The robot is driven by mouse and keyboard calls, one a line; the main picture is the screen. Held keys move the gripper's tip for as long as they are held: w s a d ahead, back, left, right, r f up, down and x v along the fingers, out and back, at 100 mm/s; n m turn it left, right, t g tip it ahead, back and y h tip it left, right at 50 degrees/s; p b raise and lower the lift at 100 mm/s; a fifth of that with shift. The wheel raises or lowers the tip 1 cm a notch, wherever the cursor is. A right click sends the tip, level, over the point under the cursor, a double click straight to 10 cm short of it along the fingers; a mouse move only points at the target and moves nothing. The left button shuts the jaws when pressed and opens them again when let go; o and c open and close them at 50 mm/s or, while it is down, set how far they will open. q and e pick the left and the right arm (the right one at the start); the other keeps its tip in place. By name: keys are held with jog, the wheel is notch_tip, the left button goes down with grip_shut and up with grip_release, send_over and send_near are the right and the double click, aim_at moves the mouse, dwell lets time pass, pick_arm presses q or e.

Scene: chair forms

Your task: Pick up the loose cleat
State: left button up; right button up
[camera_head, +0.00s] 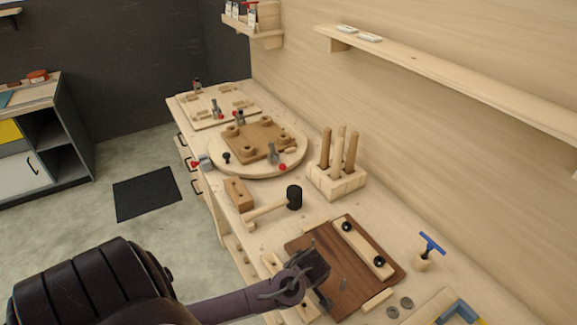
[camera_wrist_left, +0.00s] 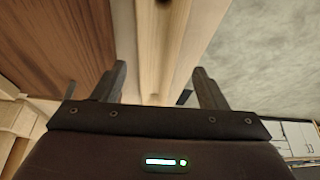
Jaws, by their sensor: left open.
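The loose cleat (camera_head: 271,262) appears to be the pale wooden strip at the left edge of the dark brown board (camera_head: 320,245) in the head view. My arm hides its middle; another pale end (camera_head: 308,311) shows nearer the camera. In the left wrist view a pale strip (camera_wrist_left: 160,38) runs between the fingers, beside the brown board (camera_wrist_left: 60,40). My left gripper (camera_wrist_left: 160,85) is open over this strip; contact cannot be told. A second cleat (camera_head: 362,247) with two black knobs lies on the board. My right gripper is not in view.
A mallet (camera_head: 275,206), a block of upright wooden handles (camera_head: 337,178) and a round turntable (camera_head: 292,163) stand farther along the bench. A blue-handled tool (camera_head: 430,246) stands right of the board. Open floor (camera_head: 90,225) lies left of the bench.

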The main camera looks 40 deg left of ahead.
pick_arm(q)
jog(key=x, duration=0.2)
jog(key=shift+w+a+f, duration=0.1)
jog(key=shift+w+f, duration=0.15)
jog(key=shift+f, duration=0.05)
jog(key=c, duration=1.1)
jog(key=shift+c, duration=0.2)
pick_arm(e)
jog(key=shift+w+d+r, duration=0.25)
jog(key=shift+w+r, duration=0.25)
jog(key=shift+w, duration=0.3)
pick_arm(q)
jog(key=shift+r, duration=0.15)
